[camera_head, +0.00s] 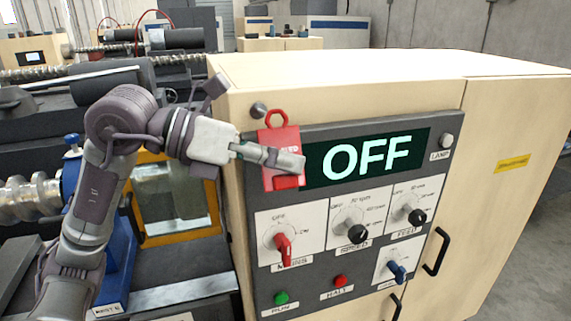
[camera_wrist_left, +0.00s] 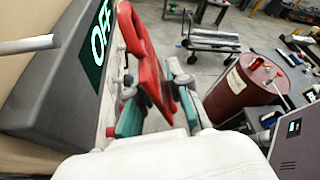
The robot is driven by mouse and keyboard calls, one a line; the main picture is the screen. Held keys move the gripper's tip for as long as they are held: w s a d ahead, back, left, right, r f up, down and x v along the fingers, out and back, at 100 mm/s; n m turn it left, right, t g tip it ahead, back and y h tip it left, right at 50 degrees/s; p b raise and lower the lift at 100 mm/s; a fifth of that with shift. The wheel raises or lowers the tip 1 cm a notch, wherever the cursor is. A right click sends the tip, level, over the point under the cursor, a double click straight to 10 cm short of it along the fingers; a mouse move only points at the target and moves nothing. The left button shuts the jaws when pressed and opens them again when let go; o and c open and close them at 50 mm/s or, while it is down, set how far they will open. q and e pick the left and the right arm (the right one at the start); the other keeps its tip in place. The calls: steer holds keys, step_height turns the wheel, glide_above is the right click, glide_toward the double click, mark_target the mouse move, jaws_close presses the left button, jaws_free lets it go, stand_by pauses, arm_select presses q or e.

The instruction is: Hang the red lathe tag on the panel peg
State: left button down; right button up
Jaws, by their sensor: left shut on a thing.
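The red lathe tag (camera_head: 281,142) is upright in front of the panel's upper left part, its ring handle at the top. It also shows in the wrist view (camera_wrist_left: 148,65). My left gripper (camera_head: 290,166) is shut on the tag's lower part; its teal fingertips (camera_wrist_left: 160,108) press it from both sides. The grey panel peg (camera_head: 258,110) is at the panel's upper left corner, just left of the ring. In the wrist view the peg (camera_wrist_left: 28,45) sticks out as a bare rod, apart from the tag. My right gripper is not in view.
The grey panel (camera_head: 330,265) carries an OFF display (camera_head: 366,156), a red switch (camera_head: 283,248), black knobs, a blue switch (camera_head: 397,270) and green and red buttons below. A lathe stands at left. A dark red barrel (camera_wrist_left: 242,88) stands on the floor beyond.

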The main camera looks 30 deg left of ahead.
arm_select(q)
steer(key=shift+w+a+f, duration=0.1)
steer(key=shift+w+a, duration=0.65)
steer(key=shift+a, duration=0.2)
steer(key=shift+w+a+f, duration=0.1)
steer(key=shift+w+a, duration=0.6)
steer(key=shift+a, duration=0.2)
steer(key=shift+w+a+f+b, duration=0.35)
steer(key=shift+w+a, duration=0.15)
steer(key=shift+a, duration=0.05)
steer(key=c, duration=1)
jaws_free()
steer(key=shift+c, duration=0.2)
steer(key=shift+s+d+r, duration=0.1)
steer(key=shift+d, duration=0.05)
